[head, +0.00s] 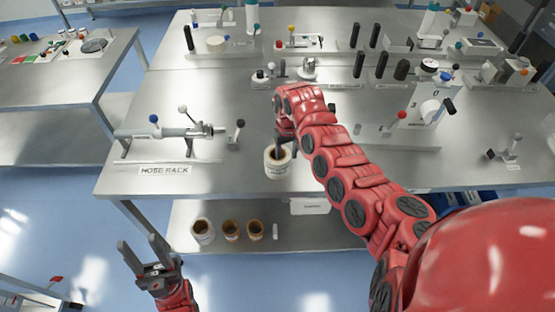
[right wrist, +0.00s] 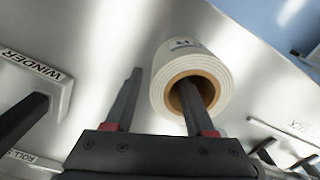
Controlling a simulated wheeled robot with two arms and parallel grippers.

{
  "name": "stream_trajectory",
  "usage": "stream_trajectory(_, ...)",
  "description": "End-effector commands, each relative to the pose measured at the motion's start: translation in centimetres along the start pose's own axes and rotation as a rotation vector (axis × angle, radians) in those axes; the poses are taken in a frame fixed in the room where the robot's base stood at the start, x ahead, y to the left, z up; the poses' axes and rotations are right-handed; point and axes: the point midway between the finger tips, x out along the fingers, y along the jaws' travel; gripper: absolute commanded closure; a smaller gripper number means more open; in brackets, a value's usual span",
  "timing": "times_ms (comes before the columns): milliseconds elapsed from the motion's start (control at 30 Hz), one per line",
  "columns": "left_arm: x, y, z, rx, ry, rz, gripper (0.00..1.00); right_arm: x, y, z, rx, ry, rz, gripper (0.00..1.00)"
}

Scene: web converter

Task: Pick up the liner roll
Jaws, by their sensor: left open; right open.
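The liner roll (head: 278,168) is a white roll with a brown core, standing upright near the front edge of the steel table. It also shows in the right wrist view (right wrist: 166,75). My right gripper (head: 281,148) is open at the roll. In the right wrist view its right finger overlaps the core opening and its left finger is outside the roll, so the roll's wall lies between the fingers (right wrist: 165,90). I cannot tell how deep the finger reaches. My left gripper (head: 143,255) is open and empty, low in front of the table at the left.
Several similar rolls (head: 231,230) stand on the lower shelf. A hose rack device (head: 170,132) with a "HOSE RACK" label stands left of the roll. Levers and fixtures (head: 398,117) crowd the table's right and back. The tabletop between hose rack and roll is mostly clear.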

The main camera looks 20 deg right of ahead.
Motion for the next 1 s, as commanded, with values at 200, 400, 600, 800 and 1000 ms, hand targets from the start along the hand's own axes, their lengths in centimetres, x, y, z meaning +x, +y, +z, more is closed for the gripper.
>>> stream_trajectory(200,-0.06,0.00,0.01,0.000,0.000,0.000,0.50,0.00,-0.02,-0.03,-0.001,0.001,0.000,0.72)
stream_trajectory(400,-0.06,0.00,0.01,0.000,0.000,0.000,0.50,-0.02,-0.02,-0.04,-0.001,0.001,0.000,1.00)
stream_trajectory(600,-0.06,0.00,0.01,0.000,0.000,0.000,0.50,-0.03,-0.02,-0.04,-0.001,0.001,0.000,1.00)
stream_trajectory(800,-0.05,0.00,0.01,0.000,0.000,0.000,0.50,-0.05,-0.02,-0.05,-0.001,0.002,0.000,1.00)
stream_trajectory(1000,-0.05,0.00,0.00,0.000,0.000,0.000,0.50,-0.05,-0.02,-0.06,-0.001,0.002,0.000,1.00)
